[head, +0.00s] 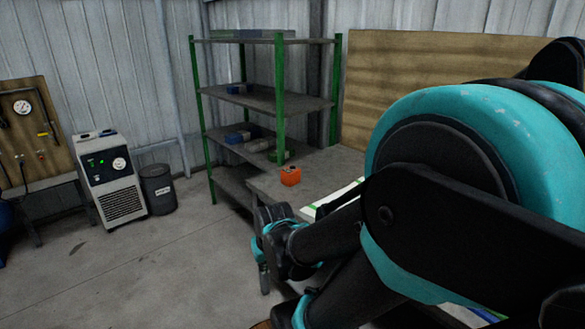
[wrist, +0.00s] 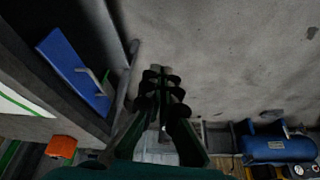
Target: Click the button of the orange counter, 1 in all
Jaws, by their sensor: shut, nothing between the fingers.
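The orange counter (head: 290,176) is a small box-like thing on the grey table (head: 262,185), near its far left corner in the head view. It also shows in the wrist view (wrist: 62,148) at the lower left, away from my fingers. Its button is too small to make out clearly. My gripper (wrist: 162,78) is shut and empty in the middle of the wrist view, over bare floor beside the table edge. In the head view my arm's end is in front of the table, nearer to me than the counter and apart from it; the fingertips are not clear there.
A green-framed shelf (head: 283,115) with several bins stands behind the table. A white sheet with a green stripe (head: 335,198) lies right of the counter, partly behind my arm. A blue object (wrist: 75,70) is left of my fingers. A grey machine (head: 111,178) and dark bin (head: 157,190) stand left.

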